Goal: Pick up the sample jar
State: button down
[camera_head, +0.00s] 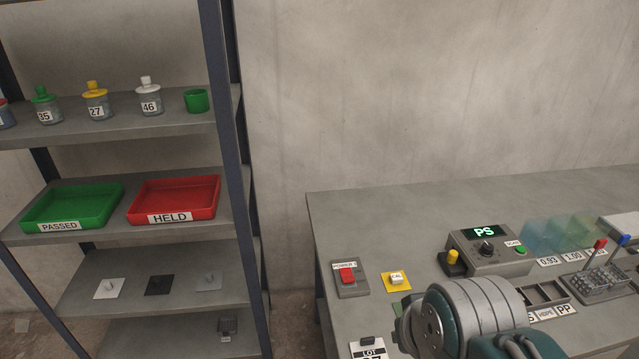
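Several sample jars stand upright in a row on the upper shelf at the left. One has a green lid and a label partly readable as 05 or 35 (45,107). One has a yellow lid and the label 27 (97,103). One has a white lid and the label 46 (149,98). Another with a reddish lid (5,117) is cut off by the left edge. Which is the task's jar, I cannot tell. My arm shows at the bottom right over the bench, well away from these jars. My gripper is not in view.
A green cup (196,101) stands right of the jars. Below are a green PASSED tray (60,227) and a red HELD tray (170,218), both empty. A dark shelf post (222,120) stands at right. The bench (345,215) holds a PS device (487,250), a red button (347,275) and racks.

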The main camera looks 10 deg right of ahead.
aim_at(100, 109)
jog(key=k+j+u, duration=0.15)
jog(key=j, duration=0.35)
jog(key=k+j+u, duration=0.15)
jog(key=j, duration=0.4)
jog(key=j+u, duration=0.1)
jog(key=j, duration=0.4)
jog(key=i+j+u, duration=0.1)
jog(key=j, duration=0.15)
jog(key=i+j, duration=0.1)
jog(key=j, duration=0.15)
jog(key=u, duration=0.05)
